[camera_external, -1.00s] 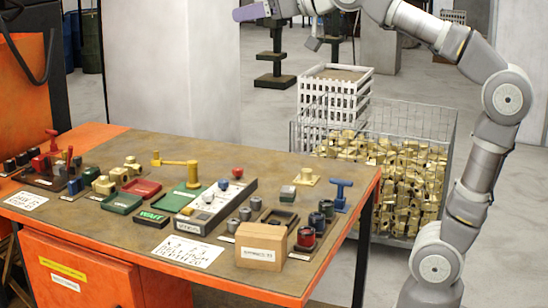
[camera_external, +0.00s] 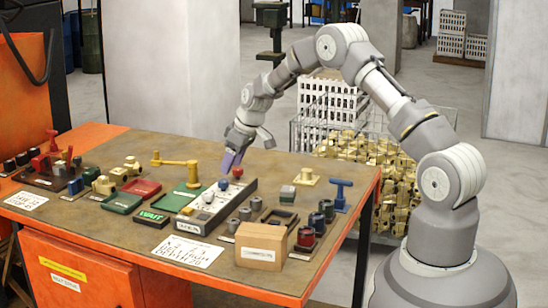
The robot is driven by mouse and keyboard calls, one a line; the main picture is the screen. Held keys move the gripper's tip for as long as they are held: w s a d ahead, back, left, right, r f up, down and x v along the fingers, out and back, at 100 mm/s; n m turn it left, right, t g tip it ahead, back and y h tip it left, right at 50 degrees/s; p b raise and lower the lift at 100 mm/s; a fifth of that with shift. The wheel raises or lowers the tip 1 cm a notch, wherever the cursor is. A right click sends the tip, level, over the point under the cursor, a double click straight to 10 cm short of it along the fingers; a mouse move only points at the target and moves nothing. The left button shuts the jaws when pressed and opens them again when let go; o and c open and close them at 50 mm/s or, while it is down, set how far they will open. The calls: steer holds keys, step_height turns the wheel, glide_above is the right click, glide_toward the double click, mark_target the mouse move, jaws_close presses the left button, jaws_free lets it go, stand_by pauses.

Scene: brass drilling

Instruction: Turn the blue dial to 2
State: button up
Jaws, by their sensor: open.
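The blue dial appears to be the small blue knob (camera_external: 223,184) on the long grey panel (camera_external: 213,211) near the middle of the table. A red knob (camera_external: 237,172) is behind it and a pale knob (camera_external: 208,196) is in front of it on the same panel. My gripper (camera_external: 247,154) is open and empty, its purple finger pointing down just above the back part of the panel. It appears apart from the knobs. The dial's pointer and marks are too small to read.
Several grey cylinders (camera_external: 245,214) stand beside the panel. A yellow lever (camera_external: 180,163) and green tray (camera_external: 174,201) lie left. A wire basket (camera_external: 398,205) of brass parts is behind the table.

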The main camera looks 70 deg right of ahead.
mark_target(224, 181)
steer(key=b+x, duration=0.1)
steer(key=x, duration=0.5)
steer(key=shift+r, duration=0.1)
steer(key=shift+c, duration=0.2)
steer(key=c, duration=1)
